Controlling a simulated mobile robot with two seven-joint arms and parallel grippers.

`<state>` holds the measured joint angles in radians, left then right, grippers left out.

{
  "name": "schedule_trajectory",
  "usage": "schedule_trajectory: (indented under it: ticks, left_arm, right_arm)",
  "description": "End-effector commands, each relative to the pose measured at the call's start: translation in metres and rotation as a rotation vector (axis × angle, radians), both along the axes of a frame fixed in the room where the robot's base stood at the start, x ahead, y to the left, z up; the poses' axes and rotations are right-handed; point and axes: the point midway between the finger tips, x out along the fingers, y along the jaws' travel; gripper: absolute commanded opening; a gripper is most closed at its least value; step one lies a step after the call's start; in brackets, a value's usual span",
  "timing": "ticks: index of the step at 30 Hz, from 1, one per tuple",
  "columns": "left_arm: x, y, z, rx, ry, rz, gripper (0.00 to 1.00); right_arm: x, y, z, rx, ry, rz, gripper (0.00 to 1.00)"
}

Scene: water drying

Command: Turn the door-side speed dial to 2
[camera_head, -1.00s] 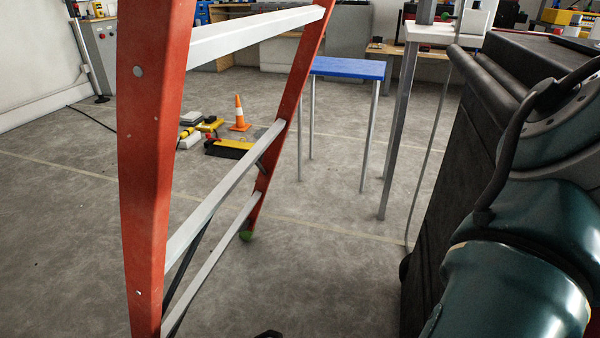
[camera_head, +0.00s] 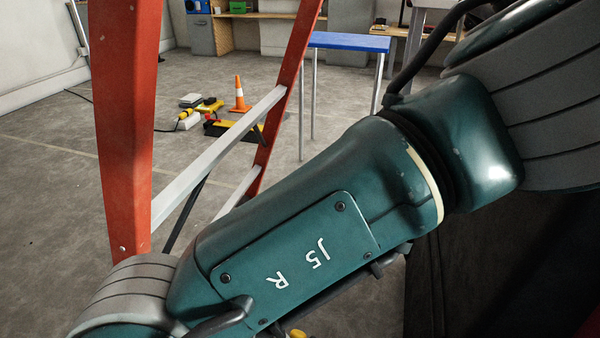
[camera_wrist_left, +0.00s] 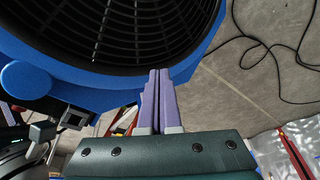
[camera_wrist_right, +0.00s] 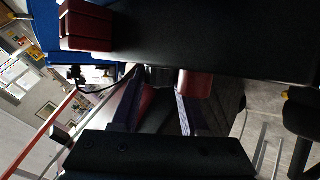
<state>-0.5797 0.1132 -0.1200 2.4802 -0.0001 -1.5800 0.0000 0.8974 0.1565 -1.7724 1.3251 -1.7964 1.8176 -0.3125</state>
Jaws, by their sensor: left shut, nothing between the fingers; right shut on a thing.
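In the right wrist view my right gripper (camera_wrist_right: 157,85) is at the underside of a large black body (camera_wrist_right: 215,40). Its purple fingers are shut on a small dark knob (camera_wrist_right: 158,76), partly hidden between the tips; I cannot read any number on it. A dark red block (camera_wrist_right: 196,84) sits beside the right finger and a larger red one (camera_wrist_right: 86,26) is at upper left. In the left wrist view my left gripper (camera_wrist_left: 158,74) is shut and empty, its tips close to the rim of a blue fan housing (camera_wrist_left: 75,75) with a black grille (camera_wrist_left: 125,30). The head view shows neither gripper.
In the head view an orange ladder (camera_head: 127,120) stands at left, close to my right arm. A blue-topped table (camera_head: 350,42), a traffic cone (camera_head: 239,95) and yellow tools (camera_head: 208,105) are behind it. A black cable (camera_wrist_left: 262,55) lies on the floor in the left wrist view.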

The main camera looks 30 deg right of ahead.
Motion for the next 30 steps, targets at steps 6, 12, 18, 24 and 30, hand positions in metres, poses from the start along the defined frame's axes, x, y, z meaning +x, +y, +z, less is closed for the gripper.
schedule_trajectory:
  ticks: [6,12,18,24,30]
  left_arm:
    - [-0.0002,0.0002,-0.0021,0.001,0.0,-0.001,0.0]
    - [-0.0001,0.0016,-0.002,0.006,0.0,-0.004,0.0]
    - [-0.0003,0.0026,-0.002,0.01,0.001,-0.007,0.0]
    - [-0.0003,0.0027,-0.0022,0.011,0.0,-0.007,0.0]
    - [-0.0003,0.0026,-0.0019,0.01,0.001,-0.007,0.0]
  right_arm:
    - [0.0003,0.0001,0.0003,-0.005,0.009,-0.008,0.0]
    - [0.0003,-0.0001,0.0004,-0.005,0.009,-0.008,0.0]
    - [0.0003,0.0,0.0003,-0.005,0.009,-0.008,0.6]
    - [0.0003,-0.0001,0.0001,-0.006,0.007,-0.008,0.75]
    - [0.001,0.0005,0.001,-0.005,0.007,-0.009,0.75]
